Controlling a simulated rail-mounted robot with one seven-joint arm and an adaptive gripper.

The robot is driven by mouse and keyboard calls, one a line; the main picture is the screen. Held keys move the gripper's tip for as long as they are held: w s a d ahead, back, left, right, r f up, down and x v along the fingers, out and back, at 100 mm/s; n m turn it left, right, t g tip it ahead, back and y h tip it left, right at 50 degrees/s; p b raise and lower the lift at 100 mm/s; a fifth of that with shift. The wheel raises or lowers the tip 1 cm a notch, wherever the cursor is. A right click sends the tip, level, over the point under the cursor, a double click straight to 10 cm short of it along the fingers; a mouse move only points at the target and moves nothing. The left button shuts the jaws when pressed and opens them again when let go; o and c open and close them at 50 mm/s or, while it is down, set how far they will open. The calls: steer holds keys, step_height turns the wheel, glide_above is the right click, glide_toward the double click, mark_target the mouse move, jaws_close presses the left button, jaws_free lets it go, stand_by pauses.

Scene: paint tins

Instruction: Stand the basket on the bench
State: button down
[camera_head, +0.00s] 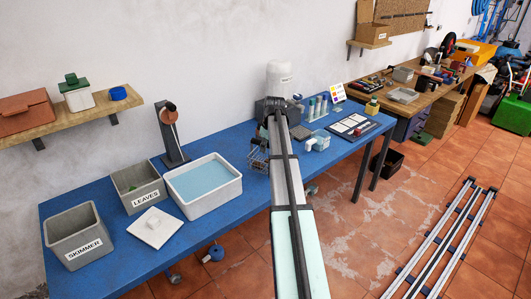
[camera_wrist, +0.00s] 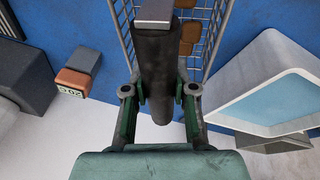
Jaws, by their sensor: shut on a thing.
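The wire basket (camera_head: 258,160) shows in the head view near the middle of the blue bench (camera_head: 104,200), partly hidden by my arm. In the wrist view the basket's wire sides (camera_wrist: 214,32) stand behind a dark round handle (camera_wrist: 157,65), with brown pieces (camera_wrist: 188,32) inside. My gripper (camera_wrist: 160,92) is shut on this handle, one green-grey finger on each side. In the head view my gripper is mostly hidden behind my arm. I cannot tell whether the basket's bottom touches the bench.
A white tub of water (camera_head: 204,184) stands left of the basket. Grey bins labelled LEAVES (camera_head: 143,199) and SKIMMER (camera_head: 82,247), a white lid (camera_head: 155,228) and a dark stand (camera_head: 171,145) are farther left. Tubes (camera_head: 318,107) and a tray (camera_head: 352,127) lie to the right.

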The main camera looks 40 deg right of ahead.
steer(key=shift+f+p, duration=0.45)
steer(key=shift+f, duration=1.5)
steer(key=shift+f, duration=0.15)
steer(key=c, duration=0.9)
jaws_free()
steer(key=shift+c, duration=0.2)
steer(key=b+v, duration=0.2)
steer(key=v, duration=1)
steer(key=shift+b, duration=0.4)
